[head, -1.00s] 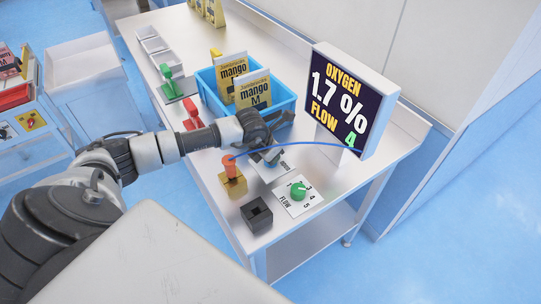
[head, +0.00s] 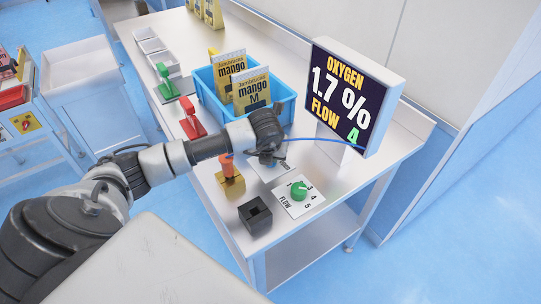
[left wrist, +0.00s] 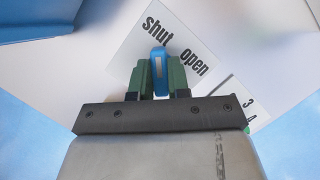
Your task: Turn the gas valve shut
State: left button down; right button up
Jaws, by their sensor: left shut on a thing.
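The gas valve is a small blue handle (left wrist: 158,62) on a white plate marked "shut" and "open" (left wrist: 125,50). In the left wrist view the handle stands between my left gripper's green fingers (left wrist: 160,78), which are shut on it. The handle lies in line with the fingers, its far end just below the word "shut"; "open" is to its right. In the head view my left gripper (head: 268,160) is low over the plate (head: 282,170) and hides the handle. My right gripper is not in view.
A green flow knob (head: 299,189) is right beside the valve plate. An orange-handled brass block (head: 230,183) and a black holder (head: 255,215) stand close by. A blue bin (head: 288,107) with mango pouches is behind my wrist. The oxygen screen (head: 350,97) rises at the right.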

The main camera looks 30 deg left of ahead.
pick_arm(q)
jog(key=shift+r, duration=0.1)
dwell(0.3)
jog(key=c, duration=1.1)
grip_release()
jog(key=b+v, duration=0.1)
jog(key=v, duration=0.9)
jog(key=shift+s+r+b, duration=0.15)
jog(key=shift+r+b, duration=0.15)
jog(key=shift+b, duration=0.1)
jog(key=shift+f, duration=0.1)
